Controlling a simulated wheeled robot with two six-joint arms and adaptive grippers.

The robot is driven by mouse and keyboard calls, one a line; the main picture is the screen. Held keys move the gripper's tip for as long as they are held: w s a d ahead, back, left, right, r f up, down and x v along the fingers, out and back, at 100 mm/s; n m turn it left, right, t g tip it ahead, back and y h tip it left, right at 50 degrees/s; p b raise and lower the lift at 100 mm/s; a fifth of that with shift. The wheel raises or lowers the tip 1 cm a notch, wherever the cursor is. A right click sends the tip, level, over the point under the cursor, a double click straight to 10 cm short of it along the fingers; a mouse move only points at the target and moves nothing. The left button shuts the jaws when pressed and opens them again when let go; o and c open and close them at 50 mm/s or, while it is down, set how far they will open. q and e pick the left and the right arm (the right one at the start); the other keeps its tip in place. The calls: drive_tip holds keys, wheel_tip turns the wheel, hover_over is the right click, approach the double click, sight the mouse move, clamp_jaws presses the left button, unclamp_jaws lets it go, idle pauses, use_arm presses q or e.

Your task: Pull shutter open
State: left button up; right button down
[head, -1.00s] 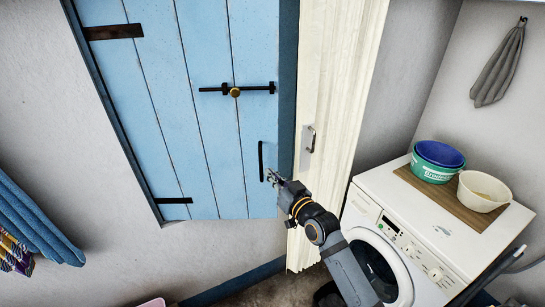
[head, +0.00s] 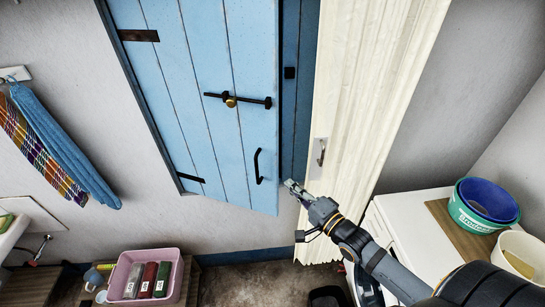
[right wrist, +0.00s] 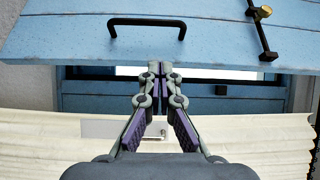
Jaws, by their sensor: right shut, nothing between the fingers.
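The light-blue plank shutter (head: 215,60) stands ajar, its right edge swung out from the dark-blue frame (head: 290,110). Its black pull handle (head: 258,166) is low near the free edge. A black bolt with a brass knob (head: 231,101) sits higher up. In the right wrist view, the shutter (right wrist: 60,42) crosses the top, with the handle (right wrist: 147,22) left of centre and a gap behind its edge. My right gripper (head: 290,184) is shut and empty, right of the handle and apart from it. Its fingertips (right wrist: 157,68) are at the shutter's free edge; contact is unclear. My left gripper is not seen.
A cream folding door (head: 365,90) with a metal handle stands right of the shutter, close to my right arm. A white washing machine (head: 405,207) with bowls (head: 485,204) is at the right. A pink basket (head: 170,262) stands below; towels (head: 62,150) hang at the left.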

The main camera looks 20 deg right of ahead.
sight(264, 169)
use_arm(q)
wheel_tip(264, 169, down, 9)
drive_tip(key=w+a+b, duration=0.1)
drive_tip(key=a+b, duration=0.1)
drive_tip(key=b, duration=0.6)
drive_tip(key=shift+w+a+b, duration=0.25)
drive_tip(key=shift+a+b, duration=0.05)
drive_tip(key=shift+b, duration=0.1)
use_arm(e)
drive_tip(key=x, duration=0.3)
drive_tip(key=a+x, duration=0.1)
drive_tip(key=x, duration=0.7)
drive_tip(key=shift+s+a, duration=0.2)
drive_tip(key=shift+a, duration=0.2)
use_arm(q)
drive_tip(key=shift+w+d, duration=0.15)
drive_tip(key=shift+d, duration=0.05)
